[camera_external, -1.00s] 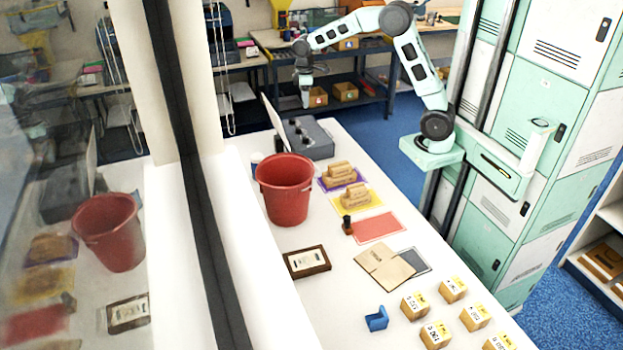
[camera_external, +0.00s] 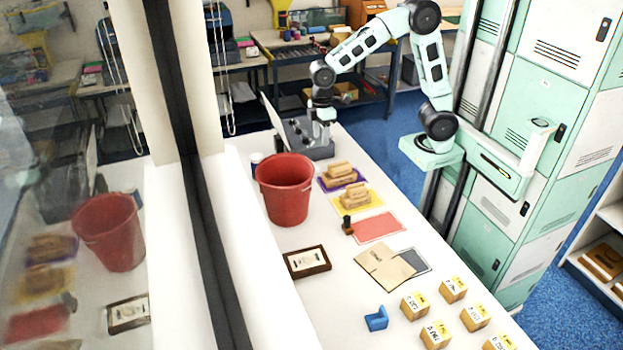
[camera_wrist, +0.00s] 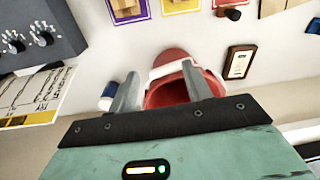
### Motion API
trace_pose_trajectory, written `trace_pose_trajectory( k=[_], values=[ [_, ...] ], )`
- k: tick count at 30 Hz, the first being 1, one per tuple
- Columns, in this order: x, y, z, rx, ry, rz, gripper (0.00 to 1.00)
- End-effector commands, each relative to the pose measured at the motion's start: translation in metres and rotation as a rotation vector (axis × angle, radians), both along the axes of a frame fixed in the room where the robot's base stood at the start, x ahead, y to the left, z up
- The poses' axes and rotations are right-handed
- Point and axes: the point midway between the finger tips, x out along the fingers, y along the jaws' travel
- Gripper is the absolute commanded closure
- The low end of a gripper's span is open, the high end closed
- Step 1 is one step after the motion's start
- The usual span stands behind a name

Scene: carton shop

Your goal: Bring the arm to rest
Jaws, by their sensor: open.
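My gripper (camera_external: 322,137) points down above the far end of the white table, in front of the grey box with knobs (camera_external: 298,132). In the wrist view my gripper (camera_wrist: 165,92) has its two fingers apart with nothing held between them. The red bucket (camera_external: 286,190) stands nearer the camera than my gripper; in the wrist view the bucket (camera_wrist: 172,70) shows beyond and between the fingers. My arm is bent, with its elbow raised high.
Wooden blocks lie on a purple mat (camera_external: 326,187) and a yellow mat (camera_external: 368,208). A stamp (camera_external: 347,225), a red mat (camera_external: 378,227), a framed card (camera_external: 307,262), a brown folder (camera_external: 384,267), a blue piece (camera_external: 376,318) and several labelled blocks (camera_external: 453,290) are on the table. Green lockers (camera_external: 545,110) stand at right.

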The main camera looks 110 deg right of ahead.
Motion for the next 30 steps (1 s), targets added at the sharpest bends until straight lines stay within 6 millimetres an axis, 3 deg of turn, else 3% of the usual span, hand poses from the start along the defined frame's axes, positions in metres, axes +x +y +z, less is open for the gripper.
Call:
trace_pose_trajectory(
  k=[1, 6, 9, 12, 15, 19, 23, 30],
  values=[
    [-0.009, 0.041, -0.002, 0.005, 0.0, 0.063, 0.5],
    [-0.063, 0.152, -0.012, 0.014, 0.0, 0.24, 0.5],
    [-0.111, 0.205, -0.02, 0.012, 0.0, 0.347, 0.5],
    [-0.164, 0.239, -0.029, 0.005, 0.001, 0.449, 0.5],
    [-0.206, 0.257, -0.037, -0.004, -0.001, 0.524, 0.5],
    [-0.238, 0.264, -0.045, -0.013, -0.002, 0.581, 0.5],
    [-0.248, 0.265, -0.047, -0.016, -0.005, 0.597, 0.5],
    [-0.247, 0.265, -0.047, -0.015, -0.004, 0.596, 0.5]
  ],
)
